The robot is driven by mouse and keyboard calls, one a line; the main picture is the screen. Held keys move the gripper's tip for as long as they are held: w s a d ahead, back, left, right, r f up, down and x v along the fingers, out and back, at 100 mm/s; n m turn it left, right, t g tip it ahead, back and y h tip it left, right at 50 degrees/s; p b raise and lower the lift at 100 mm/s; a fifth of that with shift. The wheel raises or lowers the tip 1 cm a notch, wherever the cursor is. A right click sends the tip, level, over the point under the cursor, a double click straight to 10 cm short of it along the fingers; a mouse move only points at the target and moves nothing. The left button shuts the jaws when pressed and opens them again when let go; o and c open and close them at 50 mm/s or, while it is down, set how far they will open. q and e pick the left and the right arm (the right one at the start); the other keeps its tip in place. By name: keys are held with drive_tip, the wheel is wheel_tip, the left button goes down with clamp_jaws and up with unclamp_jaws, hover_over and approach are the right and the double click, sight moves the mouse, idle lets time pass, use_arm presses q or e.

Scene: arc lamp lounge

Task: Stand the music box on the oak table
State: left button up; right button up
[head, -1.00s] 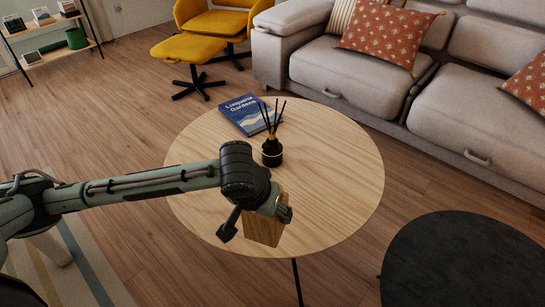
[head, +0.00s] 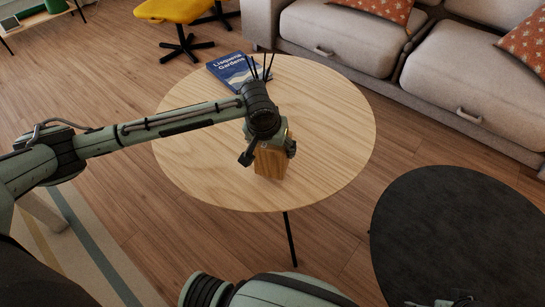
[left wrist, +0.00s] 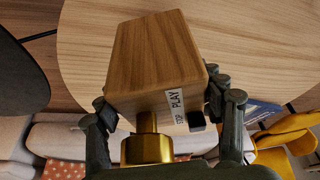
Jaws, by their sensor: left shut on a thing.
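The music box (head: 270,166) is a wooden block held by my left gripper (head: 268,154) over the near part of the round oak table (head: 325,125). In the left wrist view the music box (left wrist: 150,55) shows a PLAY/STOP label, a dark knob and a brass part. There the left gripper's fingers (left wrist: 165,100) are shut on its sides. The box looks slightly tilted in the wrist view. I cannot tell whether its underside touches the oak table. Only a sliver of what looks like my right gripper (head: 442,302) shows at the bottom edge.
A blue book (head: 236,70) lies at the table's back left. Dark diffuser sticks (head: 263,66) rise behind my left wrist, which hides their bottle. The table's right side is clear. A black round table (head: 450,230) stands at right, a grey sofa (head: 350,45) behind.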

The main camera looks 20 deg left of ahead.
sight(269, 148)
use_arm(q)
wheel_tip(269, 148, down, 3)
drive_tip(key=shift+f+b, duration=0.2)
drive_tip(key=shift+b, duration=0.1)
drive_tip(key=shift+f, duration=0.2)
use_arm(e)
drive_tip(key=shift+v, duration=0.9)
drive_tip(key=shift+w+d, duration=0.1)
drive_tip(key=shift+d, duration=0.05)
use_arm(q)
drive_tip(key=o, duration=1.6)
drive_tip(key=shift+f, duration=0.15)
use_arm(e)
drive_tip(key=shift+f, duration=0.2)
use_arm(q)
drive_tip(key=shift+s+r, duration=0.15)
drive_tip(key=shift+r, duration=0.3)
drive_tip(key=p+v, duration=0.2)
drive_tip(key=v, duration=0.9)
drive_tip(key=shift+r, duration=0.2)
use_arm(e)
drive_tip(key=x, duration=0.4)
drive_tip(key=shift+a+f, duration=0.3)
drive_tip(key=shift+f, duration=0.05)
